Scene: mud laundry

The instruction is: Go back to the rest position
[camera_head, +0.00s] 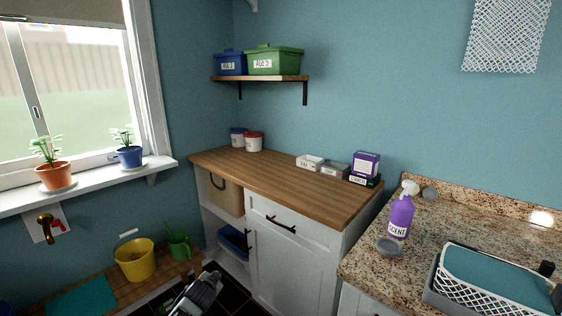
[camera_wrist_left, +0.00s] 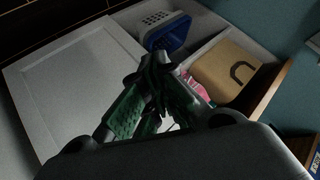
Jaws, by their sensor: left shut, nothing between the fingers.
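My left gripper (camera_wrist_left: 152,85) fills the middle of the left wrist view, with its green-padded fingers closed together and nothing between them. In the head view part of my left arm and gripper (camera_head: 194,294) shows at the bottom, low in front of the white cabinet (camera_head: 277,260). The gripper appears apart from the cabinet, though the exact gap cannot be told. My right gripper is in neither view.
A wooden counter (camera_head: 270,178) tops the cabinet, with boxes and jars on it. A granite counter (camera_head: 365,258) at the right holds a purple spray bottle (camera_head: 401,215) and a white basket (camera_head: 490,292). A yellow bucket (camera_head: 135,260) stands on a low bench at left.

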